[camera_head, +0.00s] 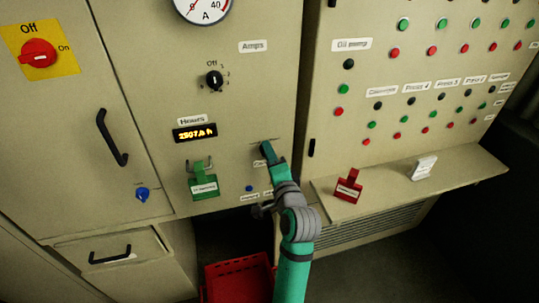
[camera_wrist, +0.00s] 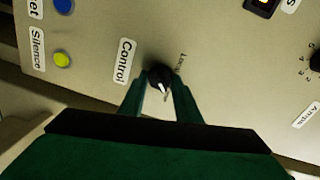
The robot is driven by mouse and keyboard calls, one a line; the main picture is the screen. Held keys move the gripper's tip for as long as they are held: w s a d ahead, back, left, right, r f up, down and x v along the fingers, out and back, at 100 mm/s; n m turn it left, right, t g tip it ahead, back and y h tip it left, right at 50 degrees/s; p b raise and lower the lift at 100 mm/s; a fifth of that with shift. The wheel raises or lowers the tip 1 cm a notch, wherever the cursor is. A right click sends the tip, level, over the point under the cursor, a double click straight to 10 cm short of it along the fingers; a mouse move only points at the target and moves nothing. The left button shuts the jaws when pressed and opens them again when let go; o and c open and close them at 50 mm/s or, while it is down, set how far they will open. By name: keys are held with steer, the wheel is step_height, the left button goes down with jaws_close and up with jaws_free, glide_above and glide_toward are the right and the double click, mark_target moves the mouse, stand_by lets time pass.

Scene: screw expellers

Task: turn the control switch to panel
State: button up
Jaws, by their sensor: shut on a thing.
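The control switch (camera_wrist: 160,75) is a small black knob with a white pointer mark, on the beige panel beside the "Control" label (camera_wrist: 125,62). In the wrist view its white mark points toward my gripper, down and slightly right. "Local" is printed by the knob; the other position's lettering is hidden or too small to read. My gripper (camera_wrist: 159,90) has one dark green finger on each side of the knob and is shut on it. In the head view my gripper (camera_head: 269,153) is at the panel's lower right and mostly covers the switch.
A red lockout tag (camera_head: 348,187) and a white block (camera_head: 423,168) are on the shelf (camera_head: 388,190) at right. A red crate (camera_head: 238,278) is on the floor.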

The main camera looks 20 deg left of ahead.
steer(key=o, duration=1.1)
steer(key=shift+c, duration=0.2)
steer(key=v, duration=1)
steer(key=shift+s+d, duration=0.3)
steer(key=s+d+f+n+t+h, duration=0.1)
steer(key=s+d+f+h, duration=0.35)
steer(key=s+f, duration=0.4)
steer(key=s+d+f+n+h, duration=0.1)
steer(key=s+d+f+h, duration=0.35)
steer(key=f, duration=0.65)
steer(key=s+d+n, duration=0.2)
steer(key=s+n, duration=0.1)
steer(key=s, duration=0.8)
steer(key=s+d+f+n, duration=0.1)
steer(key=s+n, duration=0.3)
steer(key=s, duration=0.8)
steer(key=shift+s+d+f+h, duration=0.25)
steer(key=shift+d+f+h, duration=0.05)
steer(key=shift+d, duration=0.4)
